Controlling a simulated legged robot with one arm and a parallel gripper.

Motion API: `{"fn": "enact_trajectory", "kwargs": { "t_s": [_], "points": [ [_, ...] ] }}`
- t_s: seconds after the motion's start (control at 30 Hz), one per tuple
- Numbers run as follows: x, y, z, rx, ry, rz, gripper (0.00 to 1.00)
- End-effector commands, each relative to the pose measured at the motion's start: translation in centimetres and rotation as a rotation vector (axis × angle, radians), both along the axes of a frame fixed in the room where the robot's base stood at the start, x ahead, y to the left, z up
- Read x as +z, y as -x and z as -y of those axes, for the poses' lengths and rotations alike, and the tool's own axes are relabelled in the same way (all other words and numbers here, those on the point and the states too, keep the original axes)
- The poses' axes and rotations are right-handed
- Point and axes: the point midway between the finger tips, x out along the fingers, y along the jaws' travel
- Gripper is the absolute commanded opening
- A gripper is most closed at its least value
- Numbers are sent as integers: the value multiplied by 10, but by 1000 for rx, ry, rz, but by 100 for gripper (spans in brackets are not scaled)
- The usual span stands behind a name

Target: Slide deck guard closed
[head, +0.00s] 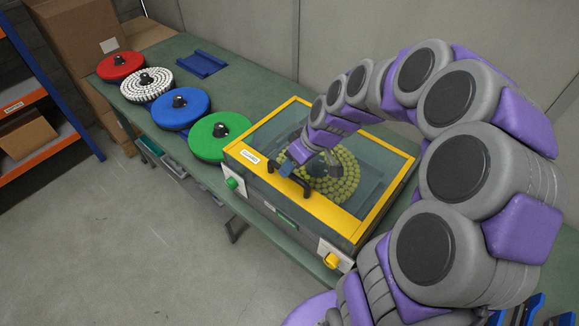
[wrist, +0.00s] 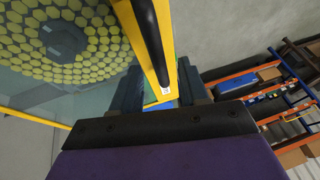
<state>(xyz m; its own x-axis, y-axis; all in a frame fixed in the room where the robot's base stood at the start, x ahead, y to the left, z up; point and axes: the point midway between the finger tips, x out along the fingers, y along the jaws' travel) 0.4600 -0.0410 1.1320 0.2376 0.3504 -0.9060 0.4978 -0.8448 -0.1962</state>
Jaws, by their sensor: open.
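The deck guard (head: 325,204) is a clear panel in a yellow frame on top of a grey-green machine. Beneath the panel is a round disc of yellow-green pieces (head: 345,180). A black bar handle (head: 301,188) stands on the frame's near edge. My gripper (head: 290,163) is over the panel beside this handle, its fingers apart. In the wrist view the open gripper (wrist: 160,92) has one finger on each side of the yellow frame edge (wrist: 136,35) and the black handle (wrist: 150,40). I cannot tell whether the fingers touch the handle.
A green knob (head: 232,183) and a yellow knob (head: 331,260) are on the machine's front. Red (head: 120,62), white (head: 148,80), blue (head: 172,106) and green (head: 205,140) discs line the bench to the left. A blue bracket (head: 201,64) lies behind them. The floor in front is clear.

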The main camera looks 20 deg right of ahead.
Motion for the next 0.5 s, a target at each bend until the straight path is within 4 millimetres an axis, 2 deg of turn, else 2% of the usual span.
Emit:
{"fn": "enact_trajectory", "kwargs": {
  "t_s": [0.2,0.5],
  "points": [
    [46,11,17,-1,1,5,44],
    [104,26,39,1,2,2,44]
  ]
}}
